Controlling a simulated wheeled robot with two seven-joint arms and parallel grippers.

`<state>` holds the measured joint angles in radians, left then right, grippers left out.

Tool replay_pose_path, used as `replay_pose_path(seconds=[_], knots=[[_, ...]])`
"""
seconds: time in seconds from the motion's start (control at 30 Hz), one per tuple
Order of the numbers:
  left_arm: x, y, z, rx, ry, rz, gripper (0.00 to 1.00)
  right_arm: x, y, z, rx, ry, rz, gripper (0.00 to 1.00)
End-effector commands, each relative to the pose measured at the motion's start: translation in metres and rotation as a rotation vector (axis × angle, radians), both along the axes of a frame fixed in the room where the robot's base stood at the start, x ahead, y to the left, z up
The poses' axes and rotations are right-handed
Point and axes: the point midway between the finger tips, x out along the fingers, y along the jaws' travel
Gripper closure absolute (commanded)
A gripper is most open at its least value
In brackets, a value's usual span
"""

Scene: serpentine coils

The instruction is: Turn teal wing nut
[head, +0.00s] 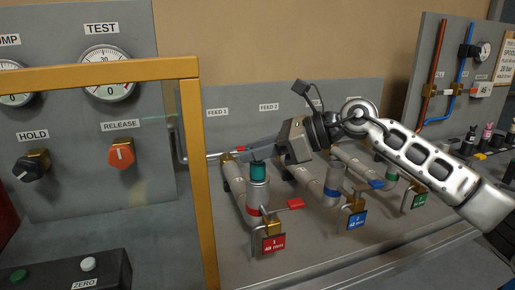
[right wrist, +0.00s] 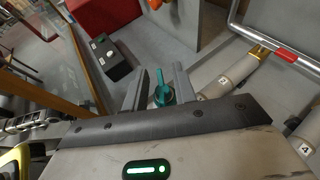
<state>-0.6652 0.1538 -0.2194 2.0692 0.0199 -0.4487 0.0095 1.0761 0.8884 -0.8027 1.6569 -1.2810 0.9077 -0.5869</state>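The teal wing nut (head: 258,171) sits on top of a short grey post with a red band in the first feed line, marked 1. My right gripper (head: 252,152) comes in from the right, tilted, with its fingers at the top of the nut. In the right wrist view, the nut's upright wing (right wrist: 160,80) and round teal body lie between the two fingertips of my right gripper (right wrist: 160,78). The fingers are apart, with narrow gaps beside the wing, so it looks open. My left gripper is not in view.
A yellow frame post (head: 203,180) stands upright left of the feed line. The second line's post (head: 334,178) with a blue tag is to the right.

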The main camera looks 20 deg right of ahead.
Motion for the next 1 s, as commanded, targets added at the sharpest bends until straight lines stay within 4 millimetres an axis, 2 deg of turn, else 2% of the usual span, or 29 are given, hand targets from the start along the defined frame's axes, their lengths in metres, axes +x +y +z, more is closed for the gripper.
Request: replay_pose_path(seconds=[0.07, 0.1, 0.17, 0.57, 0.83, 1.0], knots=[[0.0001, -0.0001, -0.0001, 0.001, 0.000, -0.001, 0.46, 0.0000, -0.0002, 0.0001, 0.000, 0.000, 0.000, 0.73], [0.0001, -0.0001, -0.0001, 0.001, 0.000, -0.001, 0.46, 0.0000, -0.0003, 0.0001, 0.000, 0.000, 0.000, 0.84], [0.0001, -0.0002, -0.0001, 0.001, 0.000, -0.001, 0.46, -0.0001, -0.0004, 0.0002, 0.000, 0.000, 0.000, 1.00], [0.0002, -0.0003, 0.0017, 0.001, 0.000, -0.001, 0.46, -0.0009, -0.0009, -0.0016, -0.006, 0.004, -0.025, 1.00], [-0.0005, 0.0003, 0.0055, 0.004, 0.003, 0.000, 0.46, -0.0017, -0.0009, -0.0022, -0.009, 0.004, -0.170, 1.00], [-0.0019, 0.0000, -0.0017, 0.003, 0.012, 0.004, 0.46, -0.0019, -0.0001, -0.0045, -0.008, 0.003, -0.290, 1.00]])
